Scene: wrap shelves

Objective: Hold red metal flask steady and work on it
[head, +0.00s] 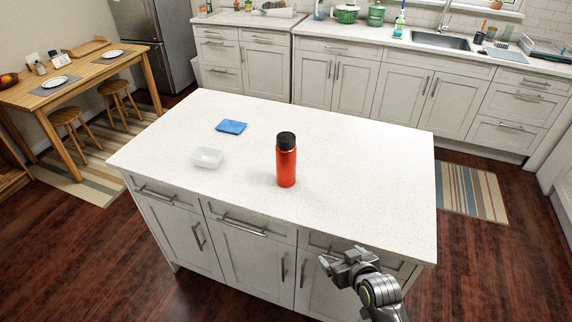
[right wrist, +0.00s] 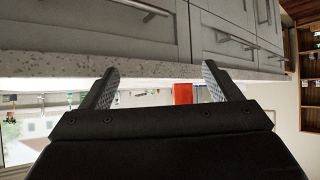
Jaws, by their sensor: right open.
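The red metal flask (head: 286,166) with a black lid stands upright on the white kitchen island (head: 370,170), near the middle. Part of its red body also shows in the right wrist view (right wrist: 183,94), beyond the counter edge, which looks upside down there. My right gripper (head: 345,259) is in front of the island's near edge, right of the flask and apart from it. In the right wrist view its two fingers (right wrist: 158,88) are spread with nothing between them. My left gripper does not show.
A blue folded cloth (head: 231,127) and a clear shallow container (head: 208,158) lie left of the flask. The island top right of the flask is clear. Drawers and doors with bar handles (head: 244,228) line the island's near side.

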